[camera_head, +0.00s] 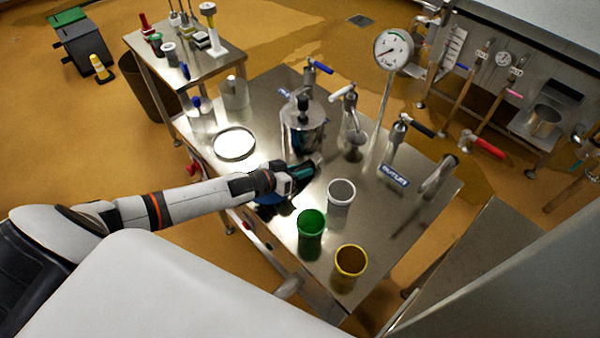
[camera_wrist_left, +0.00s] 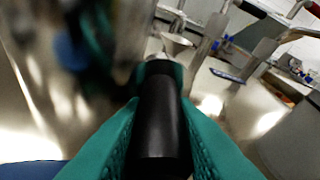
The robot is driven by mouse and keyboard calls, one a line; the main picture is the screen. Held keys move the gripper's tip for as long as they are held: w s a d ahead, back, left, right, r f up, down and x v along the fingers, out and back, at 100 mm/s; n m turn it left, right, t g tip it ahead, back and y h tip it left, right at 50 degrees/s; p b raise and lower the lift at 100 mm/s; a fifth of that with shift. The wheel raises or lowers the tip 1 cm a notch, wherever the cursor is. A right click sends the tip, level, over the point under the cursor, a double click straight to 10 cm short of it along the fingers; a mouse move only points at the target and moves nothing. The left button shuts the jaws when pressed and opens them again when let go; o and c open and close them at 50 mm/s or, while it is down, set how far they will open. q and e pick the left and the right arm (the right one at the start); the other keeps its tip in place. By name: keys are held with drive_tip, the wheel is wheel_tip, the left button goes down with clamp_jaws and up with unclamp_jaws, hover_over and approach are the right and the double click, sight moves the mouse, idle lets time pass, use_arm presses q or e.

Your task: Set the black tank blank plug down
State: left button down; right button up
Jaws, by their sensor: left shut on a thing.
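My left gripper (camera_head: 303,171) reaches in over the steel table from the left, with its teal fingers low beside the steel tank (camera_head: 302,140). In the left wrist view the teal fingers are shut on the black tank blank plug (camera_wrist_left: 160,122), a smooth black cylinder that points away from the wrist. In the head view the plug is mostly hidden at the fingers, and I cannot tell whether it touches the table. My right gripper is not in view.
A white-rimmed cup (camera_head: 340,196), a green cup (camera_head: 310,232) and a yellow-rimmed cup (camera_head: 350,262) stand close on the near side. Valve pipes and a blue label (camera_head: 394,175) are at the right. A round plate (camera_head: 234,144) lies left. Bare steel (camera_head: 385,225) shows at the right front.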

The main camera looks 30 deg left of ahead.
use_arm(q)
drive_tip(key=shift+s+f+b, duration=0.25)
drive_tip(key=shift+f+b, duration=0.2)
drive_tip(key=shift+f, duration=0.15)
drive_tip(key=c, duration=1.6)
unclamp_jaws()
drive_tip(key=shift+o, duration=0.6)
drive_tip(key=shift+s+f, duration=0.15)
drive_tip(key=shift+f, duration=0.05)
drive_tip(key=shift+r+p, duration=0.3)
drive_tip(key=shift+r, duration=0.05)
drive_tip(key=v, duration=0.6)
drive_tip(key=r+v, duration=0.1)
drive_tip(key=v, duration=0.4)
drive_tip(key=shift+s+a+r, duration=0.1)
drive_tip(key=shift+a+r, duration=0.1)
